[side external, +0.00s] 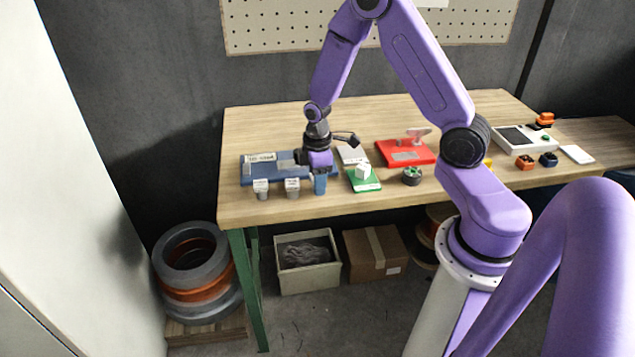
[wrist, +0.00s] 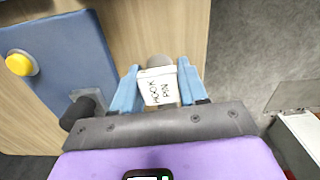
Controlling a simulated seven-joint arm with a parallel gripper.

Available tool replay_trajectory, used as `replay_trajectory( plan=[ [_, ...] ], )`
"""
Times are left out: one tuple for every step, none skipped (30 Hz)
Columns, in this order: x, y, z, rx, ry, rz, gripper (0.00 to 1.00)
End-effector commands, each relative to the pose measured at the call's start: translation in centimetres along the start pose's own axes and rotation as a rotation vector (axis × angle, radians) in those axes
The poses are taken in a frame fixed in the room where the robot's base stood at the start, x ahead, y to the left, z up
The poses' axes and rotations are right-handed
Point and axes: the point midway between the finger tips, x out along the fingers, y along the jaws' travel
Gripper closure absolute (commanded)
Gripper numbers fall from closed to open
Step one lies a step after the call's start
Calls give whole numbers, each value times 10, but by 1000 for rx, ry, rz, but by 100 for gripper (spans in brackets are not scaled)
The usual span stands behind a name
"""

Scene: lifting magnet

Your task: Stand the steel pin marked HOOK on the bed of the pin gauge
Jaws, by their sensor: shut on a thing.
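My gripper (side external: 320,188) is over the front part of the workbench, pointing down, with blue fingers. In the wrist view my gripper (wrist: 158,69) is shut on the HOOK pin (wrist: 158,90), a grey pin with a white label reading HOOK PIN. The pin sits between the two fingers; the side view hides it behind them, and I cannot tell whether its foot touches the bench. Two other grey pins with white labels, a left one (side external: 261,190) and a right one (side external: 292,189), stand to the left. I cannot tell for certain which device is the pin gauge.
A blue plate (side external: 248,174) lies behind the pins; its yellow button (wrist: 20,64) shows in the wrist view. A green block (side external: 366,184), a red fixture (side external: 388,148) and a round dark-green part (side external: 411,176) are to the right. A white screened device (side external: 537,146) stands farther right.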

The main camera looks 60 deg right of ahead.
Motion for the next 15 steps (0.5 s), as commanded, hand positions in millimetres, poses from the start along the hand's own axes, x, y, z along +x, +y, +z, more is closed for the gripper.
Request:
replay_trajectory(
  plan=[
    [-5,1,0,0,2,2,100],
    [-8,1,-1,0,3,3,100],
    [-12,1,0,0,3,3,100],
    [-16,1,-1,0,4,4,100],
    [-21,1,-1,0,3,4,100],
    [-27,0,0,-1,4,4,100],
    [-30,-4,2,-2,3,3,100],
    [-34,-7,4,-2,3,3,100],
    [-40,-12,6,-2,3,3,100],
    [-44,-15,8,-2,3,3,100],
    [-49,-18,10,-2,4,4,100],
    [-55,-22,12,-2,4,4,100],
    [-60,-26,14,-2,4,4,100],
    [-64,-29,16,-1,4,4,100],
    [-70,-33,19,-1,4,4,100]
  ],
)
